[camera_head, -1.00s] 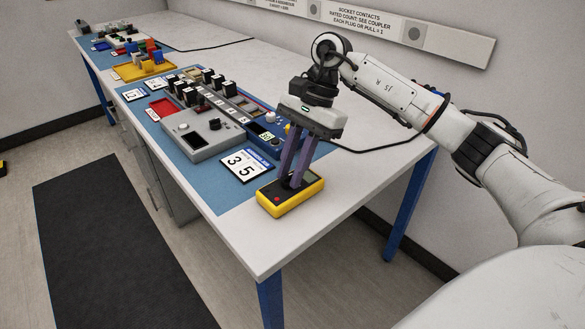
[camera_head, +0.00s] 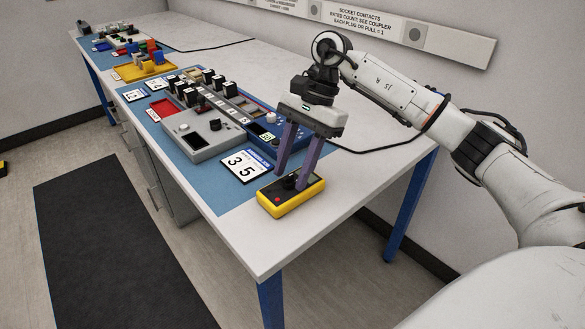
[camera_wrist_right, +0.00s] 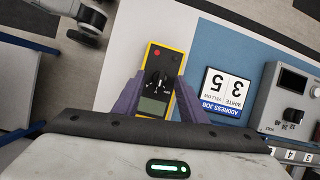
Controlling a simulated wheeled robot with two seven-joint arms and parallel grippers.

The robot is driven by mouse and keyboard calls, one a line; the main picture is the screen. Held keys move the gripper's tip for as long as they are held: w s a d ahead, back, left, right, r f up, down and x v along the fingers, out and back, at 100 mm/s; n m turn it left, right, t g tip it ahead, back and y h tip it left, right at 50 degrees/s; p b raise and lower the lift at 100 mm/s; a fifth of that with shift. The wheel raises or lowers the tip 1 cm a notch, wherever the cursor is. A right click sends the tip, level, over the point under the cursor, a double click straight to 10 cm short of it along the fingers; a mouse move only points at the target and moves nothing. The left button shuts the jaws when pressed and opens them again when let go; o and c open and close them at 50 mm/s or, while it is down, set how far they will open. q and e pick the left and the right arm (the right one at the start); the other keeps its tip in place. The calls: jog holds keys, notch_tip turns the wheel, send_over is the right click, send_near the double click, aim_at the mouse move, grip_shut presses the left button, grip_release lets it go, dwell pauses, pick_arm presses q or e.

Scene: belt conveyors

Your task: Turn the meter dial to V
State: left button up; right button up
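The yellow-edged meter (camera_head: 291,197) lies on the near end of the white table in the head view. In the right wrist view the meter (camera_wrist_right: 157,82) shows its black dial (camera_wrist_right: 157,82) in the middle, a grey screen (camera_wrist_right: 152,105) and a red button. The dial's lettering is too small to read surely. My right gripper (camera_head: 291,178) points down over the meter; its purple fingers are spread apart. In the right wrist view the fingers (camera_wrist_right: 157,92) stand on either side of the meter with the dial between them, not touching it. My left gripper is not in view.
A card reading 3 5 (camera_head: 247,165) lies beside the meter. A grey box with a knob (camera_head: 199,135) and a blue device (camera_head: 268,138) stand behind it on the blue mat. The table's near corner (camera_head: 265,255) is bare. A black cable runs along the table.

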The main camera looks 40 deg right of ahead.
jog(key=v, duration=1)
